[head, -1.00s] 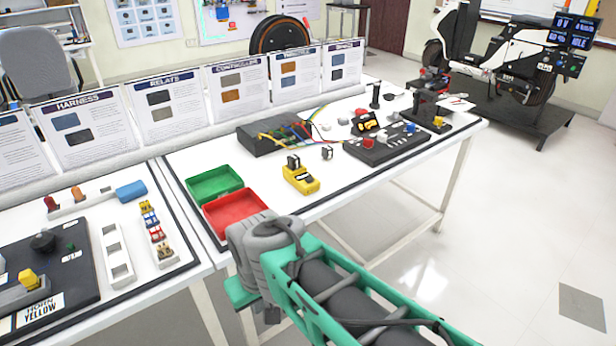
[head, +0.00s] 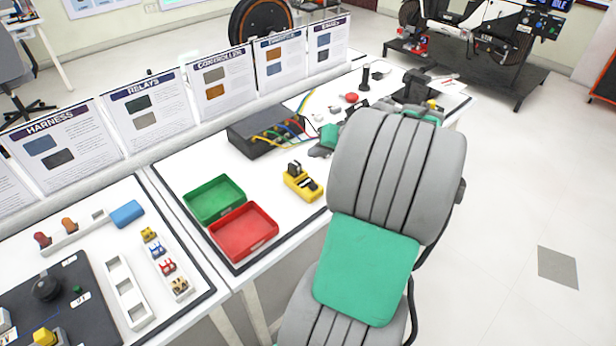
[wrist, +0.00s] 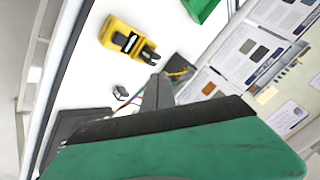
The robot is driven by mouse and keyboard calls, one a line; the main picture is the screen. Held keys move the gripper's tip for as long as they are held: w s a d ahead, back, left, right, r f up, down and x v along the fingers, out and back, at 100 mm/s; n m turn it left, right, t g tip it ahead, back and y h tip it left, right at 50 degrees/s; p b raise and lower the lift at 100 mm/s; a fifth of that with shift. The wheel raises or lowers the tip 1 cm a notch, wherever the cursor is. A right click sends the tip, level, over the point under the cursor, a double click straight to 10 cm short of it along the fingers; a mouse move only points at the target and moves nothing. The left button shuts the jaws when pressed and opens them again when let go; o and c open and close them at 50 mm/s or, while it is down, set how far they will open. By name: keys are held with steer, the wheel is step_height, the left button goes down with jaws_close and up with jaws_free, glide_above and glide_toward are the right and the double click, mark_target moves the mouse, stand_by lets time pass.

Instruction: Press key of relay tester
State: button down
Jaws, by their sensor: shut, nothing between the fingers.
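The relay tester (head: 303,184) is a small yellow device on the white table, right of the red tray. A black relay-like block (head: 294,168) stands at its far end. In the wrist view the yellow tester (wrist: 117,34) lies at the upper left, with dark parts toward its lower right end; I cannot make out which part is the key. My gripper (wrist: 158,80) is shut and empty, its dark fingers apart from the tester in the picture. In the head view the gripper (head: 318,152) shows partly, just beyond and right of the tester; my arm hides much around it.
A green tray (head: 214,179) and a red tray (head: 272,243) sit left of the tester. A dark box with coloured wires (head: 243,143) lies behind it. Upright cards, including the relays card (head: 160,130), line the back. A small block (wrist: 120,92) lies near the fingers.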

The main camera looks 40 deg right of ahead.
mark_target(316, 187)
steer(key=shift+f, duration=0.15)
step_height(316, 187, down, 8)
steer(key=b, duration=0.7)
steer(key=shift+f, duration=0.3)
stand_by(1.5)
steer(key=shift+f, duration=0.45)
steer(key=shift+f+b, duration=0.45)
steer(key=shift+b, duration=0.05)
stand_by(0.4)
steer(key=shift+r, duration=0.1)
steer(key=shift+r+p, duration=0.8)
steer(key=shift+p, duration=0.05)
